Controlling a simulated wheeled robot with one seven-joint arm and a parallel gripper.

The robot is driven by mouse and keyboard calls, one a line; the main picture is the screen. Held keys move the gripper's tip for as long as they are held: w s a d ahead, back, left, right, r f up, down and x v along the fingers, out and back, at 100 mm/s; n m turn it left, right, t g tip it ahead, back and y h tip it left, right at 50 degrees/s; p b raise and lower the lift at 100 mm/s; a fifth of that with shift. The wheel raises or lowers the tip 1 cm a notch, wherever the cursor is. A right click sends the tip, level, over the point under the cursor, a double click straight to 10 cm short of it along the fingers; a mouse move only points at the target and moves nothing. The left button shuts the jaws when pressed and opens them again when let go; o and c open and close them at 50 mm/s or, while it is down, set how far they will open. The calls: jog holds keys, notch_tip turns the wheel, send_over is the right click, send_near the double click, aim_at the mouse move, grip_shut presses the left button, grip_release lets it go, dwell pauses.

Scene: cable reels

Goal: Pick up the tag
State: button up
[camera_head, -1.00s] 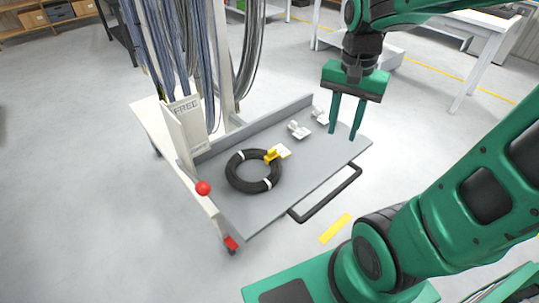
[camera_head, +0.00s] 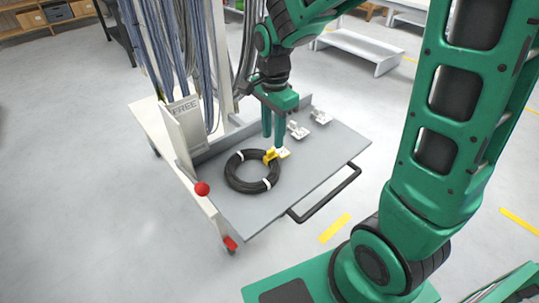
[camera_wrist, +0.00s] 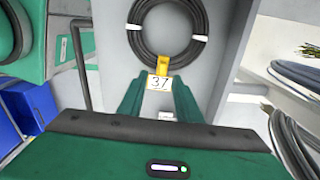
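The tag (camera_head: 282,153) is a white plate marked 37 with a yellow clip, on a black cable coil (camera_head: 235,181) bound with white bands. The coil lies flat on the grey cart deck (camera_head: 320,165). In the wrist view the tag (camera_wrist: 153,82) shows between my open fingers, near their tips. My gripper (camera_head: 274,145) points down above the deck, right at the tag in the head view. In the wrist view my gripper (camera_wrist: 157,88) holds nothing. Whether a finger touches the tag I cannot tell.
Two small white fittings (camera_head: 298,130) (camera_head: 320,116) sit on the deck beside my gripper. Behind stands a rack of hanging cables (camera_head: 190,60) with a FREE sign (camera_head: 185,107).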

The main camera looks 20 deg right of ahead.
aim_at(272, 150)
jog(key=shift+w+f, duration=0.15)
jog(key=shift+f, duration=2.55)
grip_shut()
